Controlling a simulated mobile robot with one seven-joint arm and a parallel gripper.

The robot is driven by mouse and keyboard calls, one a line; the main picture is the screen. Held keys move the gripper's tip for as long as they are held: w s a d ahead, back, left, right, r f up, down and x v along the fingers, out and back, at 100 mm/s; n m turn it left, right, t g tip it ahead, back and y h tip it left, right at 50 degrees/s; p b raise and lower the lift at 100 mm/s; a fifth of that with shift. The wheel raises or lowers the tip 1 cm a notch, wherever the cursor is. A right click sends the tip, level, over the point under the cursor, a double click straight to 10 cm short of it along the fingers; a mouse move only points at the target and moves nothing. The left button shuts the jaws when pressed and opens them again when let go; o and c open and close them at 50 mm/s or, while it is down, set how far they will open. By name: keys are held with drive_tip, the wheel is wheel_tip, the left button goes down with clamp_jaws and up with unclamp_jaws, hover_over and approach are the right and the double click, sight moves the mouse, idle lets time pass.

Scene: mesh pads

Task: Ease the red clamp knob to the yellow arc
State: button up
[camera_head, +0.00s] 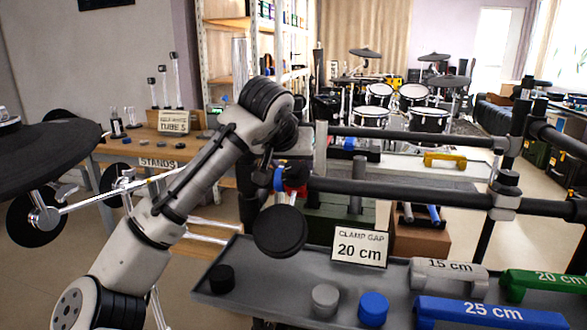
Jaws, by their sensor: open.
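The red clamp knob (293,184) shows as a small red patch at the left end of the lower dark rack bar. My gripper (275,178) is at the knob, coming from the upper left, with its dark fingers partly hidden against the clamp. The gripper is open; I cannot tell whether a finger touches the knob. A small blue part (279,180) shows just left of the red. I cannot make out a yellow arc at the knob; my gripper and the clamp cover much of that spot.
Dark rack bars (400,190) run to the right. A grey tray (250,265) below holds a "CLAMP GAP 20 cm" sign (360,247), round caps and labelled gap blocks (485,312). A black disc (280,231) hangs below my gripper. A black pad (55,150) is at left.

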drive_tip(key=shift+x, duration=1.25)
drive_tip(key=c, duration=1)
drive_tip(key=shift+r, duration=0.1)
drive_tip(key=m+p, duration=0.2)
drive_tip(key=p, duration=0.1)
drive_tip(key=shift+d+r+m+p, duration=0.1)
drive_tip(key=shift+r+m+p, duration=0.05)
drive_tip(key=shift+m+p, duration=0.2)
drive_tip(key=m+p, duration=0.2)
drive_tip(key=m, duration=0.1)
drive_tip(key=shift+h+p, duration=0.3)
drive_tip(key=m+p, duration=0.2)
drive_tip(key=m, duration=0.1)
drive_tip(key=m+p, duration=0.2)
drive_tip(key=shift+s+f+g, duration=0.1)
drive_tip(key=shift+f+g, duration=0.15)
drive_tip(key=shift+g, duration=0.15)
drive_tip(key=shift+m, duration=0.35)
